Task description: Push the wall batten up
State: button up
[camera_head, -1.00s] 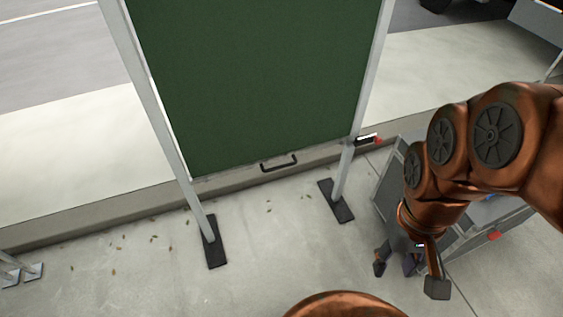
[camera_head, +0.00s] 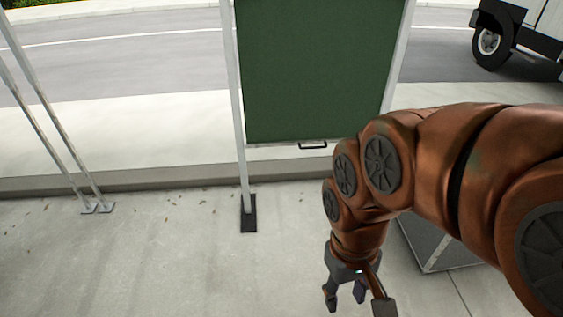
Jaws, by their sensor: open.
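A green panel (camera_head: 315,70) stands upright between two pale metal posts. A black handle (camera_head: 312,146) sits at its bottom edge, on or just below a thin pale strip. I cannot tell whether that strip or the panel is the wall batten. The left post (camera_head: 238,110) stands on a black foot (camera_head: 248,213). My arm hides the lower right post and its foot. My gripper (camera_head: 345,294) is open and empty at the bottom of the view. It points down, in front of and below the handle, and is apart from it.
A grey case (camera_head: 430,240) stands behind my arm at right, partly hidden. Two slim metal poles (camera_head: 62,135) stand at left. A low kerb (camera_head: 140,180) runs behind the panel's foot. A truck (camera_head: 520,40) is on the road at upper right.

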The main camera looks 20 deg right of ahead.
aim_at(299, 143)
jog(key=u, duration=0.55)
jog(key=i, duration=1.1)
jog(key=z, duration=0.7)
